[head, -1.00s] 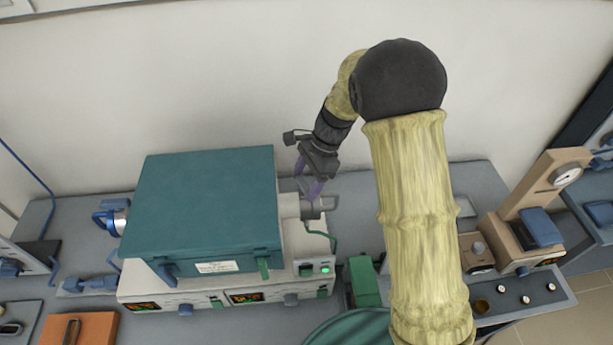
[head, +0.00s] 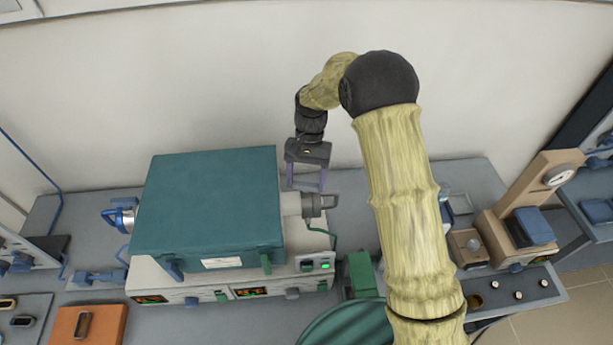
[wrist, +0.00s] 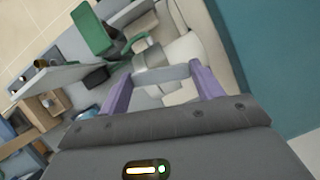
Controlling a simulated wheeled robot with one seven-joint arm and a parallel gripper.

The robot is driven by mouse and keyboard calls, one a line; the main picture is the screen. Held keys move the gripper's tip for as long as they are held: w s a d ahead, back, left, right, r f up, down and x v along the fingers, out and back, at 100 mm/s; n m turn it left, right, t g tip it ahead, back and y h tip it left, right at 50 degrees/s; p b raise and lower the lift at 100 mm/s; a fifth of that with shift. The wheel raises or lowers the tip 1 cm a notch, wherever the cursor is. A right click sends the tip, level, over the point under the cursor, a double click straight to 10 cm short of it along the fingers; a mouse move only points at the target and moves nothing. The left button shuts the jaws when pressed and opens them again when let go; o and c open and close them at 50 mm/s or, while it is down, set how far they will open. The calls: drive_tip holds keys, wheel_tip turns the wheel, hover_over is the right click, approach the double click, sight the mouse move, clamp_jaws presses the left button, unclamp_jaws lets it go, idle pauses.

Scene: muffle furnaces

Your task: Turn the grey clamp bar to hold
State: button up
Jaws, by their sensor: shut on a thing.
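The grey clamp bar (head: 328,201) is on the grey round fitting at the right side of the teal furnace (head: 210,205). My gripper (head: 306,187) is at this fitting, pointing down, with its two purple fingers set apart left and right. In the wrist view, the grey bar (wrist: 161,74) spans the gap between the fingertips of my gripper (wrist: 160,71), one finger at each end. The gripper is shut on the bar. The exact contact at the fingertips is too small to see in the head view.
The furnace sits on a white control base (head: 310,264) with lit displays and a green light. A green block (head: 361,273) stands to the right. A tan press with a dial (head: 525,205) is farther right. The wall is close behind the bench.

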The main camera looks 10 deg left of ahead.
drive_tip(key=shift+a+r+n+h, duration=0.15)
drive_tip(key=shift+n+h, duration=0.45)
drive_tip(key=shift+n, duration=1)
drive_tip(key=o, duration=1)
drive_tip(key=shift+w+r, duration=0.3)
drive_tip(key=shift+r, duration=0.05)
drive_tip(key=b+v, duration=0.1)
drive_tip(key=v, duration=0.7)
drive_tip(key=b+v, duration=0.1)
drive_tip(key=v, duration=0.7)
drive_tip(key=shift+s+a+r+b, duration=0.15)
drive_tip(key=shift+r+b, duration=0.1)
drive_tip(key=shift+b, duration=0.1)
